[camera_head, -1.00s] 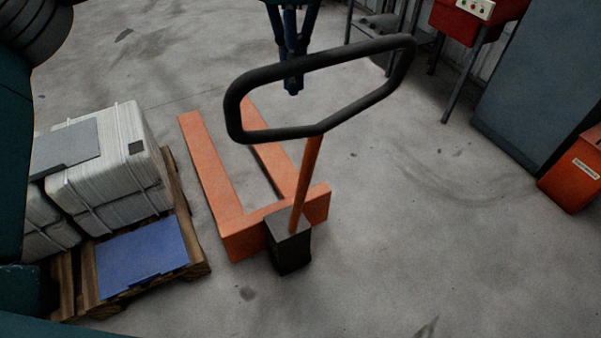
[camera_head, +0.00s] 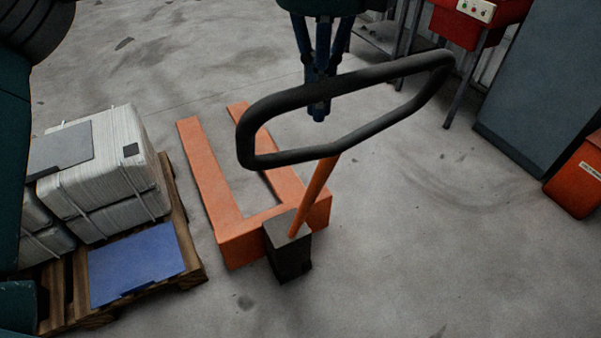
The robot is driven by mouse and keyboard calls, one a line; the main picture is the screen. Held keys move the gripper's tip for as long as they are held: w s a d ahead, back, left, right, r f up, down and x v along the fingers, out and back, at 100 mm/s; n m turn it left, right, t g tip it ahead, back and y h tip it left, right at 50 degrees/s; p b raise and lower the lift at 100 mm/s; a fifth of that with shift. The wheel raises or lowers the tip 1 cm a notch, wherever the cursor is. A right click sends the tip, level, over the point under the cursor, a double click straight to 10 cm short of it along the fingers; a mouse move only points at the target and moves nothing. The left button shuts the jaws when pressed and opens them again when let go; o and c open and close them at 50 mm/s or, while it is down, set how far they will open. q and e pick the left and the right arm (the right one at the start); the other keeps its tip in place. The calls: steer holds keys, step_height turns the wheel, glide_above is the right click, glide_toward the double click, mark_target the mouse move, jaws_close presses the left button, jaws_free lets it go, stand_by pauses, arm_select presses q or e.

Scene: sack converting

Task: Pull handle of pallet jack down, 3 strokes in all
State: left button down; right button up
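The orange pallet jack (camera_head: 237,240) stands on the floor with its two forks pointing away from me. Its orange shaft (camera_head: 318,185) rises from a dark pump block (camera_head: 288,254) and leans to the upper right. The shaft carries a black loop handle (camera_head: 397,113). My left gripper (camera_head: 318,112) comes from the top of the view, its blue fingers closed together at the loop's far bar. It appears shut on the handle; the bar partly hides the finger contact. My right gripper is not in view.
A wooden pallet (camera_head: 190,240) with wrapped white stacks (camera_head: 105,185) and a blue sheet (camera_head: 135,262) stands left of the jack. A red machine (camera_head: 470,30), a grey cabinet (camera_head: 535,85) and an orange bin (camera_head: 580,180) stand at right. The floor at front right is clear.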

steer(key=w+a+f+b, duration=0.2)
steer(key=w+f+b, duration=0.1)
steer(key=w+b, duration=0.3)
arm_select(q)
steer(key=s+d+f+b, duration=0.1)
steer(key=s+d+f, duration=0.2)
steer(key=s, duration=0.3)
steer(key=s+d+f+b, duration=0.1)
steer(key=s+d+f, duration=0.2)
steer(key=s+d, duration=0.2)
steer(key=shift+s+f, duration=0.3)
steer(key=shift+s, duration=0.5)
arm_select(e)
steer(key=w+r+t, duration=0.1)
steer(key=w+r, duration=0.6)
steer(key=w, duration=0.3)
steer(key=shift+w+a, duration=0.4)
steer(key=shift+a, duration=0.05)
arm_select(q)
steer(key=shift+f, duration=0.1)
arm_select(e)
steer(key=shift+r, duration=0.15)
